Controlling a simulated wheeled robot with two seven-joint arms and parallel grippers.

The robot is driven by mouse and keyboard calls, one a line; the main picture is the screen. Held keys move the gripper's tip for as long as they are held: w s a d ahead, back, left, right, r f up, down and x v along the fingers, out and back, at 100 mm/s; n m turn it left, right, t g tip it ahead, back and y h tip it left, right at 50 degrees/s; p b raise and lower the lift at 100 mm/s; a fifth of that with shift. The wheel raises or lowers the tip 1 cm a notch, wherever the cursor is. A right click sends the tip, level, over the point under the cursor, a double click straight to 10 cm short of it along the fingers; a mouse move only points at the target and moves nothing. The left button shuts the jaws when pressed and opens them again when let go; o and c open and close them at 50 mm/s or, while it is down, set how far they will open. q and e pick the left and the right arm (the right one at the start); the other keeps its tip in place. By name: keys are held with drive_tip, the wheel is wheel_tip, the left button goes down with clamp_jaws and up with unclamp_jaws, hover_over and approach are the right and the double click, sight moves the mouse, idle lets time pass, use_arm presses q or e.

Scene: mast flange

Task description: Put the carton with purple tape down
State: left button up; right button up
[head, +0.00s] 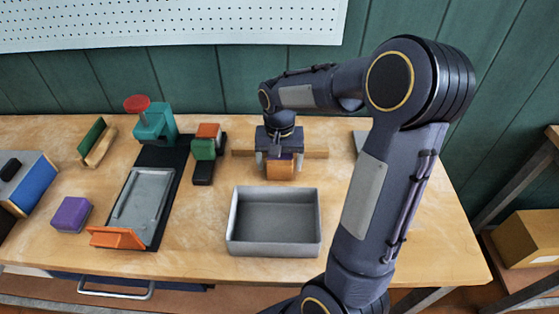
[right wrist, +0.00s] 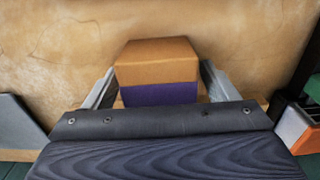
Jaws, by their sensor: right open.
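The carton with purple tape (head: 280,169) is an orange-brown box on the wooden table, behind the grey tray (head: 275,250). In the right wrist view the carton (right wrist: 156,62) shows its purple band (right wrist: 160,94) between the two fingers. My right gripper (head: 279,160) points down over the carton, with a finger on either side of it. The jaws are open, and in the right wrist view (right wrist: 158,82) gaps show beside the carton. The carton's underside is hidden. My left gripper is not in view.
A wooden bar (head: 316,152) lies by the gripper. To the left are a small green block (head: 203,149), a teal fixture with a red knob (head: 155,122), a grey plate on a black base (head: 142,205) and a purple block (head: 71,214). The grey tray is empty.

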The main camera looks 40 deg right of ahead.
wheel_tip(320, 180, up, 12)
drive_tip(key=shift+f+p, duration=0.2)
drive_tip(key=shift+p, duration=0.3)
drive_tip(key=s+a+n+t, duration=0.1)
drive_tip(key=s+a, duration=0.1)
drive_tip(key=s+a+n+y, duration=0.1)
drive_tip(key=s+a, duration=0.1)
drive_tip(key=s, duration=0.1)
drive_tip(key=s+a+r+n+t+y, duration=0.1)
drive_tip(key=s+a, duration=0.1)
drive_tip(key=s, duration=0.1)
drive_tip(key=shift+s+t, duration=0.2)
drive_tip(key=shift+t, duration=0.1)
drive_tip(key=s+a+f+n+t+y, duration=0.1)
drive_tip(key=s+a+f+n+t, duration=0.2)
drive_tip(key=s+a, duration=0.4)
drive_tip(key=shift+s+a+f+y, duration=0.4)
drive_tip(key=shift+s+f, duration=0.15)
drive_tip(key=shift+s, duration=0.2)
